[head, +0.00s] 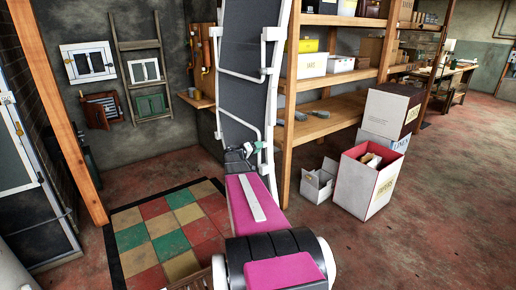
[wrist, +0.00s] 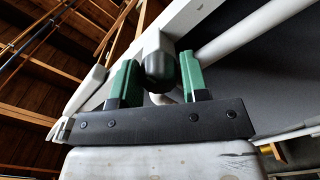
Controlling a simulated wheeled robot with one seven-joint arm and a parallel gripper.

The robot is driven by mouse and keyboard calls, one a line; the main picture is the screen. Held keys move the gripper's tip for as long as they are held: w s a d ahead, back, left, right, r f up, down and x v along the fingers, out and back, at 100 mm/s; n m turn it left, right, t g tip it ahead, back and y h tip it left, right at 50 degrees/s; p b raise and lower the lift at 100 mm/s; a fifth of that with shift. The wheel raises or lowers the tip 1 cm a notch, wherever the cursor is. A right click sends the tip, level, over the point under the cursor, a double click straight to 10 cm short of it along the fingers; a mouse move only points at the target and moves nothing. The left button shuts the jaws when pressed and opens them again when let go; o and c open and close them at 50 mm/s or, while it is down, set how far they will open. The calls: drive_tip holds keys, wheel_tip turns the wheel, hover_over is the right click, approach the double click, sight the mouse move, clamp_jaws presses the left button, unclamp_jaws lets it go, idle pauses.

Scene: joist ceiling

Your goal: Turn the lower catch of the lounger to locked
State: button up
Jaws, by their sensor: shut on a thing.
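The lounger (head: 243,50) stands folded upright in the head view, with dark grey fabric and a white tube frame. My gripper (head: 258,148) is at the lower part of its right-hand frame rail. In the wrist view, the green fingers of my gripper (wrist: 156,78) stand on both sides of the dark rounded knob of the lower catch (wrist: 160,66), and are shut on it. The knob sits under a pale block on the white rail. In the head view my gripper and arm largely hide this catch, and its turn position cannot be told.
Wooden shelving (head: 335,102) with boxes stands close on the right of the lounger. White cartons (head: 368,182) stand on the floor farther right. A checkered mat (head: 165,228) lies at left beside a wooden post (head: 62,115). The floor at lower right is clear.

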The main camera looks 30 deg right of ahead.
drive_tip(key=shift+w+r, duration=0.1)
drive_tip(key=shift+r, duration=0.3)
drive_tip(key=o, duration=0.8)
drive_tip(key=shift+o, duration=0.2)
drive_tip(key=shift+f, duration=0.1)
drive_tip(key=shift+a, duration=0.1)
drive_tip(key=s+a, duration=0.1)
drive_tip(key=a, duration=0.9)
drive_tip(key=shift+a, duration=0.3)
